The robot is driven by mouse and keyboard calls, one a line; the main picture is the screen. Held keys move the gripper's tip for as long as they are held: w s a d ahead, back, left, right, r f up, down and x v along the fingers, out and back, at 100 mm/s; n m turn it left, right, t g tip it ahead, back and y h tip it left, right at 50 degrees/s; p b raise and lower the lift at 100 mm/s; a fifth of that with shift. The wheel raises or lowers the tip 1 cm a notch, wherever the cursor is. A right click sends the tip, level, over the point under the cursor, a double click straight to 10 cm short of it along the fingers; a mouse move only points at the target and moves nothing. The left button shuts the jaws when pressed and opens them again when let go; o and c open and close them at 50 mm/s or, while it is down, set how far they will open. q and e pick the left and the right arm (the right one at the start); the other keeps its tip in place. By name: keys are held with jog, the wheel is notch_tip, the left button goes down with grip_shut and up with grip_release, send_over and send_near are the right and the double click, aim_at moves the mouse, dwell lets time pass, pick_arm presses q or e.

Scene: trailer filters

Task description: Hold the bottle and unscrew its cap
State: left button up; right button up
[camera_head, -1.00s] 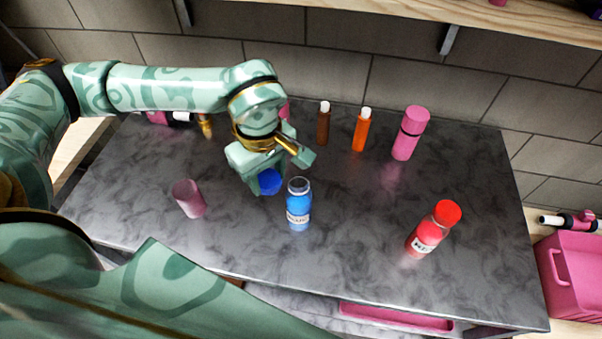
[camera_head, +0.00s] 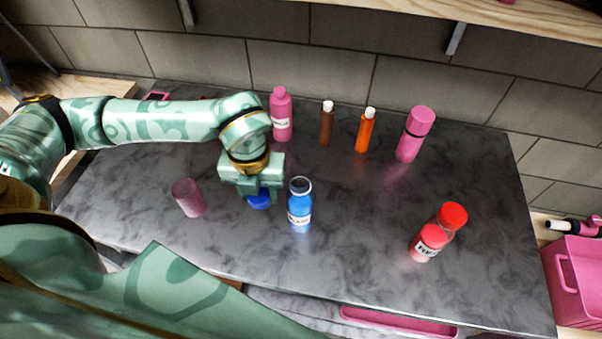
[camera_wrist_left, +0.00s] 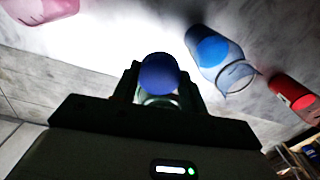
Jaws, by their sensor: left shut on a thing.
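The blue bottle (camera_head: 300,213) stands upright on the table with its top open and a white label on its front. It also shows in the left wrist view (camera_wrist_left: 211,55). My left gripper (camera_head: 257,191) points down just left of the bottle and is shut on a round blue cap (camera_head: 259,202). The cap shows between the fingers in the left wrist view (camera_wrist_left: 159,74). The cap is apart from the bottle; I cannot tell whether it touches the table. My right gripper is not in view.
A pink translucent cup (camera_head: 188,198) stands left of my gripper. A pink bottle (camera_head: 281,116), a brown bottle (camera_head: 326,127), an orange bottle (camera_head: 364,133) and a pink flask (camera_head: 411,142) line the back. A red-capped bottle (camera_head: 427,245) stands at right. The table's middle right is clear.

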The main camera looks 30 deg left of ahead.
pick_arm(q)
jog(key=n, duration=0.6)
jog(key=shift+w+a+f+n, duration=0.15)
jog(key=shift+a+f+n, duration=0.1)
jog(key=shift+n, duration=0.15)
jog(key=n, duration=0.4)
jog(key=shift+w+a+n, duration=0.1)
jog(key=shift+w+n, duration=0.1)
jog(key=shift+n, duration=0.2)
jog(key=shift+w+f, duration=0.1)
jog(key=shift+w, duration=0.15)
jog(key=w+f+b, duration=0.2)
jog(key=w+f, duration=0.2)
jog(key=w, duration=0.4)
jog(key=b, duration=0.2)
send_over(288, 181)
notch_tip(288, 181, down, 5)
jog(key=shift+s+f, duration=0.1)
jog(key=shift+f, duration=0.1)
jog(key=shift+w+f+b, duration=0.2)
jog(key=shift+f+b, duration=0.1)
jog(key=shift+b, duration=0.05)
notch_tip(288, 181, down, 3)
jog(key=shift+a+f+b, duration=0.1)
jog(key=shift+b, duration=0.5)
jog(key=shift+r, duration=0.2)
jog(key=shift+f, duration=0.1)
